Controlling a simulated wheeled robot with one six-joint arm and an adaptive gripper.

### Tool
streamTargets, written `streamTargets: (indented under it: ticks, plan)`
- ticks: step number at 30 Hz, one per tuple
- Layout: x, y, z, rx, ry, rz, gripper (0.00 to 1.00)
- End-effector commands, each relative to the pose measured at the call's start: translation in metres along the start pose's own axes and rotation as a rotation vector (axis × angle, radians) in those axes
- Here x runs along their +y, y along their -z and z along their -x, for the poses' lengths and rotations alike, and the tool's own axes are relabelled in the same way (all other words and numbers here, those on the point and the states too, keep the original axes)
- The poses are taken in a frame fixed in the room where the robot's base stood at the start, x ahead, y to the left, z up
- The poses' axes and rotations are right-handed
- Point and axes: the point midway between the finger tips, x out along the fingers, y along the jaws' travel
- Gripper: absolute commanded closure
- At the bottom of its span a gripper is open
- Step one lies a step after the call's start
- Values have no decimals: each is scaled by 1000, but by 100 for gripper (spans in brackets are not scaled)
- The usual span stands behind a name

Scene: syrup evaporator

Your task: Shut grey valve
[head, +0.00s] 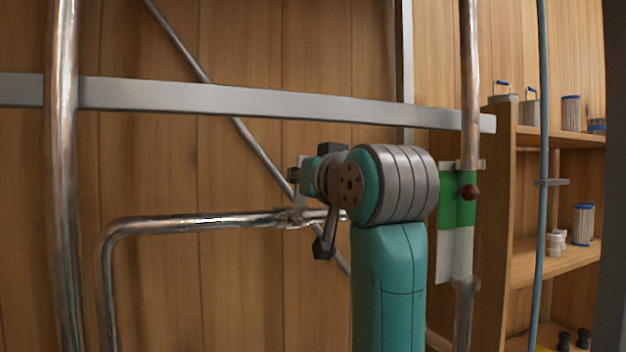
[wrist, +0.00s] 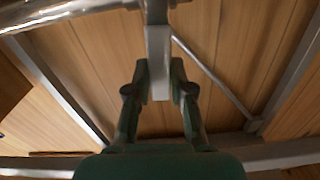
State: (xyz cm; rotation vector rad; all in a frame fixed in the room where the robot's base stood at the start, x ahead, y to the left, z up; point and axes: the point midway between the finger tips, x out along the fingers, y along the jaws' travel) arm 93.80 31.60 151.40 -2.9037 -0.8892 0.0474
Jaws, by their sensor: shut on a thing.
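The grey valve handle (wrist: 159,50) is a flat grey bar in the wrist view, running from the pipe at the top edge down between my fingers. My gripper (wrist: 159,80) is shut on the handle's free end, with one dark finger against each side. In the head view, my teal and grey arm reaches to the horizontal metal pipe (head: 195,221). A valve fitting (head: 290,216) shows on that pipe beside my wrist. The handle and fingertips are mostly hidden there by my own arm, so the handle's exact angle cannot be told from that view.
A grey horizontal rail (head: 230,101) crosses above my wrist. Upright pipes stand at left (head: 63,200) and right (head: 470,80). A diagonal brace (head: 258,150) runs behind, against the wooden wall (head: 230,290). A wooden shelf (head: 545,262) with cans and filters stands at right.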

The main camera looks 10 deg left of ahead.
Motion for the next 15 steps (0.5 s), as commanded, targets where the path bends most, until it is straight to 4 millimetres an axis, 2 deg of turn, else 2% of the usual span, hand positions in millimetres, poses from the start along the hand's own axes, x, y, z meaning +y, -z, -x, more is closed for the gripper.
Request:
streamTargets:
  ticks: [6, 15]
  plan:
    - [-7, -2, 0, -4, 0, 86, 100]
    - [-10, -2, 0, -4, 1, 125, 100]
